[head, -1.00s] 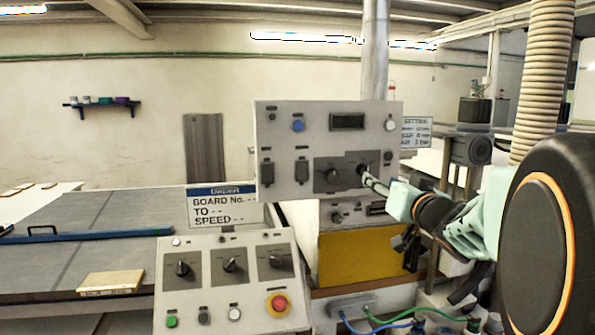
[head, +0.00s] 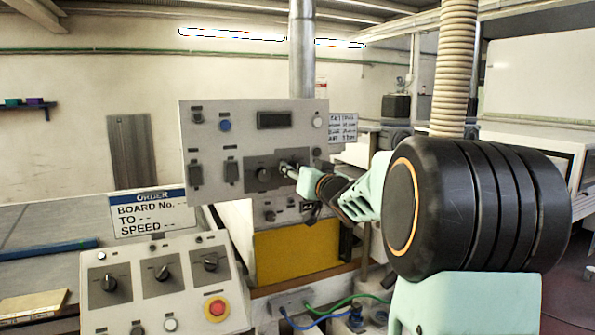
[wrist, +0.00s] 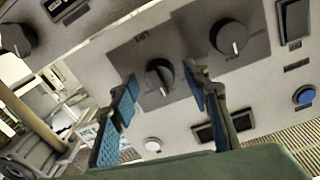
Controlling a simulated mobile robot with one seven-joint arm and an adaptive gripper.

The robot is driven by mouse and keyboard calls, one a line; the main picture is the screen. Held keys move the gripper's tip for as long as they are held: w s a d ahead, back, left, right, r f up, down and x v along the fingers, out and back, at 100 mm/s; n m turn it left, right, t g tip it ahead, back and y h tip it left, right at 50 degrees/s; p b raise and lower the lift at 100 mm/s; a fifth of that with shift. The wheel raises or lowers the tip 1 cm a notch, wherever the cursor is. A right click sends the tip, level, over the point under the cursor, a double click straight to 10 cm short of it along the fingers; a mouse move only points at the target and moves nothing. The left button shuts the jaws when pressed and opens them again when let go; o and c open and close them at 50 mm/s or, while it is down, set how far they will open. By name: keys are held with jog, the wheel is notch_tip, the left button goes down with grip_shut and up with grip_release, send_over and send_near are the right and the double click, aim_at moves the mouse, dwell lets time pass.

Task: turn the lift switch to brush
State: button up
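The lift switch (wrist: 160,76) is a dark round knob with a white pointer line, on a dark plate marked LIFT in the wrist view. Its pointer points down in that picture. My gripper (wrist: 161,77) is open, with one blue-padded finger on each side of the knob. I see gaps between the fingers and the knob; I cannot tell the depth. In the head view my gripper (head: 287,169) is at the right part of the upper grey panel (head: 220,145) and mostly hides the switch. Any brush mark is not readable.
A second knob (wrist: 230,38) sits beside the lift switch. A lower console (head: 140,280) carries several knobs, buttons and a red emergency stop (head: 216,308). An order sign (head: 148,212) stands left of the panel. A ribbed hose (head: 455,70) hangs behind my arm.

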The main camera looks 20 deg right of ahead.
jog(key=c, duration=1)
jog(key=shift+c, duration=0.2)
jog(key=shift+f+n, duration=0.1)
jog(key=shift+n, duration=0.2)
jog(key=n+b, duration=0.6)
jog(key=n, duration=0.4)
jog(key=shift+f+t+b, duration=0.1)
jog(key=shift+t+b, duration=0.2)
jog(key=shift+n, duration=0.5)
jog(key=o, duration=1.2)
jog(key=shift+c, duration=0.2)
